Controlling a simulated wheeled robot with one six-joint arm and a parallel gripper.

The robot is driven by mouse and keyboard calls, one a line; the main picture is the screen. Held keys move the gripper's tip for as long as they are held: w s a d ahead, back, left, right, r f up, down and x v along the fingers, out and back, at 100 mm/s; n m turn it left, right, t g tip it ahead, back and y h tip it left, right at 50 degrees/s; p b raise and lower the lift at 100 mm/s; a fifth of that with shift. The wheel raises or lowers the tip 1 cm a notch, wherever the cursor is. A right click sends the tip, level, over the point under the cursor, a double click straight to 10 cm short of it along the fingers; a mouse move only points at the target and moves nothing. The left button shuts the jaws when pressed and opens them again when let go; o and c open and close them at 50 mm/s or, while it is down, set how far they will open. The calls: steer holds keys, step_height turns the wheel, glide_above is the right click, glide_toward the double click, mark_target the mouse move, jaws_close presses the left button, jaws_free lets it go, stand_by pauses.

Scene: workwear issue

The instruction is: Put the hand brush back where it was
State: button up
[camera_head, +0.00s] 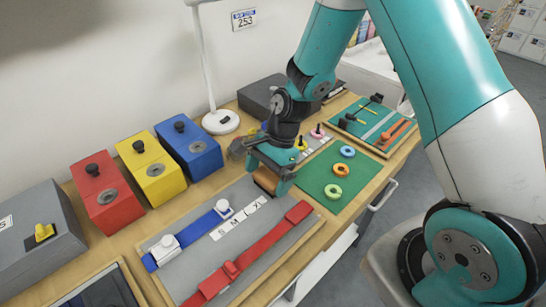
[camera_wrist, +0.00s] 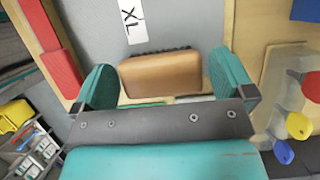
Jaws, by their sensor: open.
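The hand brush (camera_wrist: 160,75) has a tan wooden back and a dark bristle edge. In the wrist view it sits between the two teal fingers of my gripper (camera_wrist: 163,88), with a gap on each side. My gripper is open around it. In the head view my gripper (camera_head: 272,170) is low over the far right end of the grey size board (camera_head: 180,212), and part of the brush (camera_head: 265,181) shows under it. The brush is near the XL label (camera_wrist: 131,20). Whether it rests fully on the board is hidden.
A red strap (camera_head: 245,258) and a blue strap (camera_head: 190,237) lie on the board. Red (camera_head: 105,195), yellow (camera_head: 152,170) and blue (camera_head: 190,148) boxes stand behind it. A green mat (camera_head: 325,204) with rings lies to the right, with a tool tray (camera_head: 372,124) beyond.

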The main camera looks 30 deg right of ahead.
steer(key=v, duration=1.1)
steer(key=s+a+r+n, duration=0.4)
steer(key=s+r+n, duration=0.2)
steer(key=s+n, duration=0.4)
steer(key=s+a+r+n+t, duration=0.1)
steer(key=s+a+r+n, duration=0.3)
steer(key=s+n, duration=0.6)
step_height(320, 180, up, 2)
steer(key=shift+a+r+n+b, duration=0.25)
steer(key=shift+n+b, duration=0.15)
steer(key=shift+n, duration=0.4)
steer(key=shift+w, duration=0.1)
